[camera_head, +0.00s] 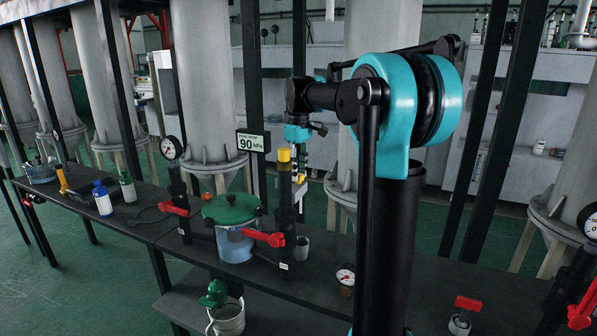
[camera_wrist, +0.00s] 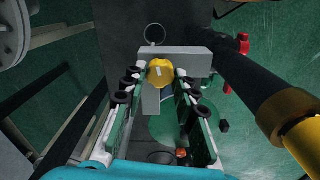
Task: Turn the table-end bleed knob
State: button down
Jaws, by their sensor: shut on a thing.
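A yellow knob (camera_wrist: 160,71) with a pale mark on its top sits between my fingertips in the wrist view. A grey block (camera_wrist: 196,58) lies just behind and beside it. My gripper (camera_wrist: 161,78) is shut on this knob, with one finger against each side. In the head view my gripper (camera_head: 300,158) points down beside the black pipe with a yellow cap (camera_head: 284,155).
The yellow-capped pipe (camera_wrist: 300,132) stands close at the right in the wrist view. A green-lidded vessel (camera_head: 231,208), red valve handles (camera_head: 263,237) and a gauge (camera_head: 345,277) are on the dark bench (camera_head: 395,283). A sign (camera_head: 253,143) reads 90 kPa.

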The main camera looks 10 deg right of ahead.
aim_at(299, 174)
jog(key=shift+m, duration=1.2)
jog(key=c, duration=1.2)
grip_release()
notch_tip(299, 174, up, 12)
jog(key=shift+r, duration=0.1)
